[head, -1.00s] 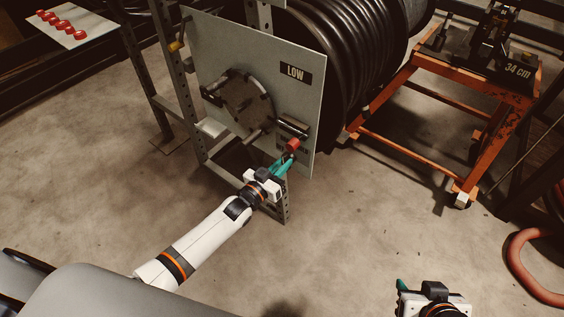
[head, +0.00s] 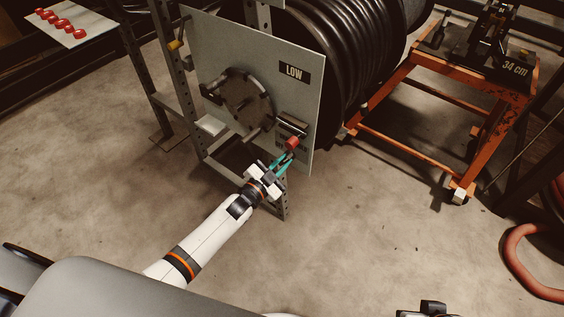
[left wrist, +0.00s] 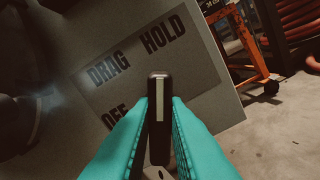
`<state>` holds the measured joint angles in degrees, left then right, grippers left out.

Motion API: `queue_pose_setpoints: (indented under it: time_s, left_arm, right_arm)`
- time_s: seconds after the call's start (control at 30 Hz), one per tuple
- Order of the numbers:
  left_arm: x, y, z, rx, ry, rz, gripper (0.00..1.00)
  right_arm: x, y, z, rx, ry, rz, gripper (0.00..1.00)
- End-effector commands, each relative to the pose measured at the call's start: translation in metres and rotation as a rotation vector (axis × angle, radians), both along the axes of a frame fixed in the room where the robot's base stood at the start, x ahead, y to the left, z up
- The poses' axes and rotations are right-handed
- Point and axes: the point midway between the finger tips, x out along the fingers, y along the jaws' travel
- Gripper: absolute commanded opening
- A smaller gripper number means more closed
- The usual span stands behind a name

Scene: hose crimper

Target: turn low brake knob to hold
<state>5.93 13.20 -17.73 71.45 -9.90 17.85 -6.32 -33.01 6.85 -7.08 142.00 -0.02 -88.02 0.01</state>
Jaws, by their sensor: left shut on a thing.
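The low brake knob (left wrist: 160,110) is a dark bar with a pale line on its face. In the left wrist view it stands between the teal fingers of my left gripper (left wrist: 158,125), which is shut on it. The pale line runs upright in the picture, its upper end below the word HOLD. The label plate (left wrist: 130,88) behind it reads DRAG, HOLD and OFF. In the head view my left gripper (head: 281,163) is at the lower right of the grey LOW panel (head: 225,55), just below a red cylinder (head: 292,142). The fingers mostly hide the knob there.
A dark disc with several pegs (head: 243,102) is on the panel, left of my gripper. A large black hose reel (head: 340,55) is behind the panel. An orange stand (head: 470,150) is at right. Only part of my right arm shows at the bottom edge.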

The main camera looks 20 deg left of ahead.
Motion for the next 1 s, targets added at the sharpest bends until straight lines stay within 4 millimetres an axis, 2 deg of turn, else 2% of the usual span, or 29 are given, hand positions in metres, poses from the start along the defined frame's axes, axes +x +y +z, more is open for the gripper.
queue_pose_setpoints:
  time_s: [0.47, 0.5, 0.6, 0.87, 1.0]
  left_arm:
    - [-0.0005, -0.0001, -0.0006, 0.015, -0.005, -0.001, 0.00]
    - [-0.0005, -0.0001, -0.0006, 0.015, -0.005, -0.001, 0.18]
    - [-0.0005, -0.0001, -0.0006, 0.014, -0.005, -0.001, 0.35]
    - [-0.0004, 0.0001, -0.0003, 0.013, -0.004, -0.001, 0.35]
    - [-0.0084, 0.0028, -0.0004, 0.013, -0.002, -0.001, 0.35]
  right_arm:
    - [-0.0011, -0.0004, -0.0002, -0.001, 0.005, 0.000, 0.41]
    - [-0.0011, -0.0004, -0.0002, -0.001, 0.005, 0.000, 0.41]
    - [-0.0010, -0.0004, -0.0002, -0.001, 0.004, 0.000, 0.41]
    - [-0.0007, -0.0003, 0.0000, -0.001, 0.003, 0.000, 0.41]
    - [-0.0018, -0.0006, 0.0028, -0.002, 0.009, 0.000, 0.41]
